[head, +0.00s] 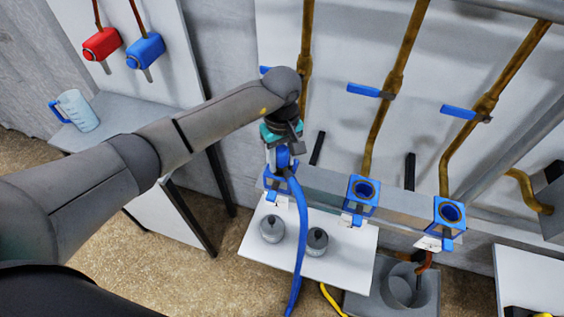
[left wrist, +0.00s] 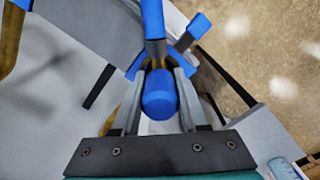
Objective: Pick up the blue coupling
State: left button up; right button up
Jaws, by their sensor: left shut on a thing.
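The blue coupling (head: 283,157) sits at the top end of a blue hose (head: 301,235), just below my left gripper (head: 284,150) in the head view. In the left wrist view the coupling (left wrist: 159,95) is a rounded blue piece between the two fingers of my left gripper (left wrist: 158,85), which is shut on it. The hose (left wrist: 153,20) runs away from it. A blue square holder (head: 270,183) is right below the coupling; I cannot tell whether the coupling still touches it. My right gripper is not in view.
Two more blue square holders (head: 361,194) (head: 450,213) stand to the right. A white shelf (head: 340,265) bears two grey cylinders (head: 272,229) (head: 317,241). Brown pipes with blue valve handles (head: 370,90) run down the wall. A side table (head: 110,125) holds a clear blue jug (head: 76,110).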

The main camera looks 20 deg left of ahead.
pick_arm(q)
grip_shut()
